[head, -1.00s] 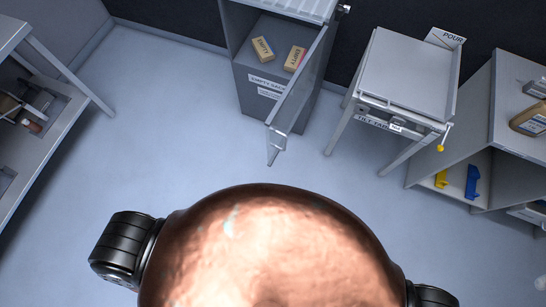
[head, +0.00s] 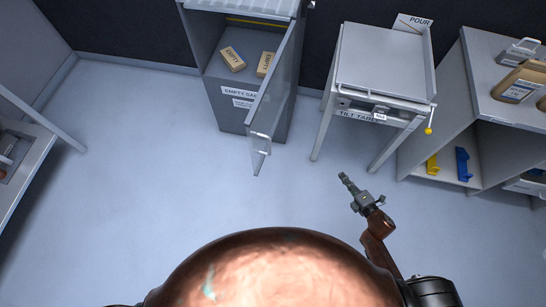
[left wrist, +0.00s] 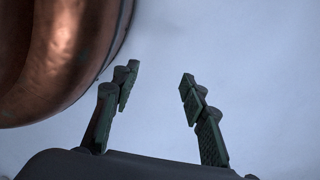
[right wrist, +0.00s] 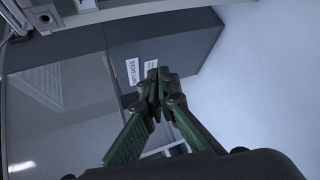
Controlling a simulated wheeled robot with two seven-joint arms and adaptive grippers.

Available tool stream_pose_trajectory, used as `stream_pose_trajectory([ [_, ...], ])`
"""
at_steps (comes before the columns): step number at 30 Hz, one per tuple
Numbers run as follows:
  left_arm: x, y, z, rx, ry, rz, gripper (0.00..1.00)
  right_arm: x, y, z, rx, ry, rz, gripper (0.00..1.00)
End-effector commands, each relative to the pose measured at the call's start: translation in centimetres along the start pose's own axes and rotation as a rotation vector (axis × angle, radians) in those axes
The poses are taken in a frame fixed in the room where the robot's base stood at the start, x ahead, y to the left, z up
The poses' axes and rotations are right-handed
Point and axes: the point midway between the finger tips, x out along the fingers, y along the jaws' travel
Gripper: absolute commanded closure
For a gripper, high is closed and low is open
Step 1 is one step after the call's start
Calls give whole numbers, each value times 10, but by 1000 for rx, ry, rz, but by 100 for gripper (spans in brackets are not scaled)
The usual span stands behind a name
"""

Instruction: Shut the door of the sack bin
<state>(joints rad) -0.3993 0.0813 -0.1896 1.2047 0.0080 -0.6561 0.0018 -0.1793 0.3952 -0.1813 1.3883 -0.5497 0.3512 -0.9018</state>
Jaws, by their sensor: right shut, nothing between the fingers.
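The sack bin (head: 232,119) is a grey cabinet against the back wall, labelled for empty sacks. Its clear door (head: 277,88) stands open, swung out toward me from the right side. Two tan sacks marked EMPTY, one on the left (head: 232,59) and one on the right (head: 266,63), lie inside. My right gripper (head: 345,178) is shut and empty, over the floor to the right of the door and apart from it. In the right wrist view the shut fingers (right wrist: 158,84) show before the bin. My left gripper (left wrist: 158,80) is open and empty over bare floor, seen only in its wrist view.
The tilt table (head: 380,62) stands right of the bin, with a yellow-tipped lever (head: 429,130). A shelf unit (head: 487,100) with scoops is farther right. A grey bench (head: 25,115) is at the left. The floor (head: 170,170) in front of the bin is clear.

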Motion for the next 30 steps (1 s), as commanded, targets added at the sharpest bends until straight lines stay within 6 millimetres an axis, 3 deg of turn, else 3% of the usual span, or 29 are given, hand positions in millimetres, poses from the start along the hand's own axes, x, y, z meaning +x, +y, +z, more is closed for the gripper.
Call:
stream_pose_trajectory([
  [1, 7, 1, -6, -6, -6, 2, 60, 14, 49, -14, -217, 76, 120, 100],
  [3, 2, 1, -17, -13, -13, 4, 60, 16, 120, -44, -527, 164, 293, 100],
  [6, -7, 2, -30, -21, -21, 7, 60, -1, 191, -95, -910, 251, 520, 100],
  [9, -16, 2, -40, -27, -25, 9, 60, -25, 231, -139, -1195, 300, 703, 100],
  [12, -24, 1, -45, -30, -29, 10, 60, -45, 251, -167, -1375, 322, 826, 100],
  [17, -32, 1, -49, -32, -30, 10, 60, -55, 263, -187, -1479, 331, 903, 100],
  [30, -57, 8, -62, -31, -27, 20, 60, -5, 289, -240, -1479, 328, 905, 100],
])
